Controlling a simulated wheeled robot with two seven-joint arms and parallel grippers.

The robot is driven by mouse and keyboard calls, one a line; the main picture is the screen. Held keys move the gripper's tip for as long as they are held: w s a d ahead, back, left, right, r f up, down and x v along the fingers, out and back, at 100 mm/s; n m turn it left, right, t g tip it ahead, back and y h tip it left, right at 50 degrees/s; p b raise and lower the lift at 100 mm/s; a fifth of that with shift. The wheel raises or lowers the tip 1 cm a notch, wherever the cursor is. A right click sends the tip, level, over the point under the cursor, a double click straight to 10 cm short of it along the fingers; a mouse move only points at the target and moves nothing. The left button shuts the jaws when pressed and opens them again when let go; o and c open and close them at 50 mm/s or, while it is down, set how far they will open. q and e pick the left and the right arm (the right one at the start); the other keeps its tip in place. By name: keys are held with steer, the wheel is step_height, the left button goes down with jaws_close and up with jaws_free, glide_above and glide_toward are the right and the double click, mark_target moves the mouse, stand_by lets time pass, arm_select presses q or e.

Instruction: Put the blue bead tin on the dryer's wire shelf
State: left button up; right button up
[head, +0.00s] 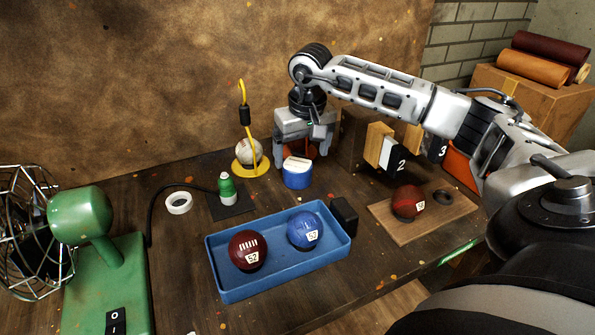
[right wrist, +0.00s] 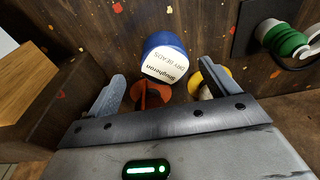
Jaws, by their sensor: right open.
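The blue bead tin (head: 296,177) stands on the dark wooden table behind the blue tray. In the wrist view the tin lies ahead of the gap between the fingers, and contact cannot be told. A green machine with a round wire cage (head: 30,225) stands at the left, cut by the picture edge. No wire shelf can be made out. My left gripper is out of view.
The blue tray (head: 283,282) holds a dark red ball (head: 248,250) and a blue ball (head: 306,230). A yellow stand (head: 250,170) with a pale ball is left of my gripper. An orange-red object (right wrist: 150,96) sits near the fingers. Wooden blocks (head: 380,145) stand right.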

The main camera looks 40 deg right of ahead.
mark_target(298, 163)
steer(key=f, duration=0.2)
steer(key=w+f, duration=0.1)
steer(key=shift+a+f+p, duration=0.2)
steer(key=shift+f+p, duration=0.15)
steer(key=shift+f, duration=0.05)
steer(key=shift+w+d+f, duration=0.1)
steer(key=shift+f, duration=0.4)
steer(key=c, duration=1.2)
steer(key=shift+c, duration=0.2)
steer(key=shift+r, duration=0.1)
